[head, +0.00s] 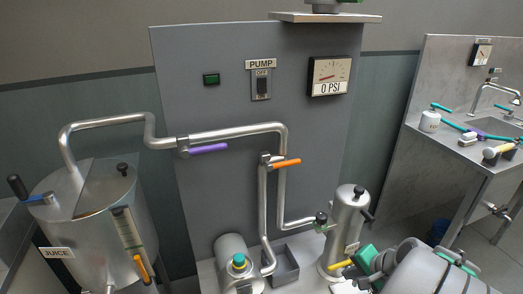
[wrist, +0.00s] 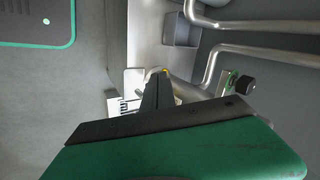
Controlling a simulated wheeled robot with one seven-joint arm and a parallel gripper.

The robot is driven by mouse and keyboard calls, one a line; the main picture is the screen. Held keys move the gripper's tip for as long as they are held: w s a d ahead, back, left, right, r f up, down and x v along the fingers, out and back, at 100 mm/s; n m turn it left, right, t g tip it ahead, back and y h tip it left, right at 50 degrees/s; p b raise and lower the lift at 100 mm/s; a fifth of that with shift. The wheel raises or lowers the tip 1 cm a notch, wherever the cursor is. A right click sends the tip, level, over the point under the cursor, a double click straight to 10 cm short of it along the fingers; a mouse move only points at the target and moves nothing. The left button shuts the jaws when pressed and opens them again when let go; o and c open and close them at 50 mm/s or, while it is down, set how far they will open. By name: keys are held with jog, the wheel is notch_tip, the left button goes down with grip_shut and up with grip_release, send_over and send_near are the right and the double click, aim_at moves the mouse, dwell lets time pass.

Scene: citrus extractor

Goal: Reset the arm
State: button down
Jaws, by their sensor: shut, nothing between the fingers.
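My gripper (wrist: 157,78) points away from the wrist camera, its dark fingers together and nothing between them. A small yellow part (wrist: 164,71) shows just past the fingertips, partly hidden by them. In the head view my gripper's green body is low at the right, beside the upright steel cylinder (head: 347,222) and close to a yellow handle (head: 341,264) at its foot. I cannot tell whether the fingers touch the handle. My grey arm fills the lower right corner.
The pump panel (head: 215,105) has a switch (head: 261,84) and a gauge (head: 329,77) reading 0 PSI. Pipes with a purple handle (head: 208,148) and an orange handle (head: 287,163) cross it. A juice tank (head: 90,215) stands left. A sink counter (head: 457,150) is right.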

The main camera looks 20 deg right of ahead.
jog(key=s+a+r+n+g+h+p, duration=0.1)
jog(key=a+r+n+g+p, duration=0.2)
jog(key=a+r+n+p, duration=0.6)
jog(key=a+r+n, duration=0.4)
jog(key=a+r, duration=0.6)
jog(key=a, duration=0.1)
jog(key=shift+s+a+h, duration=0.15)
jog(key=shift+a+h, duration=0.15)
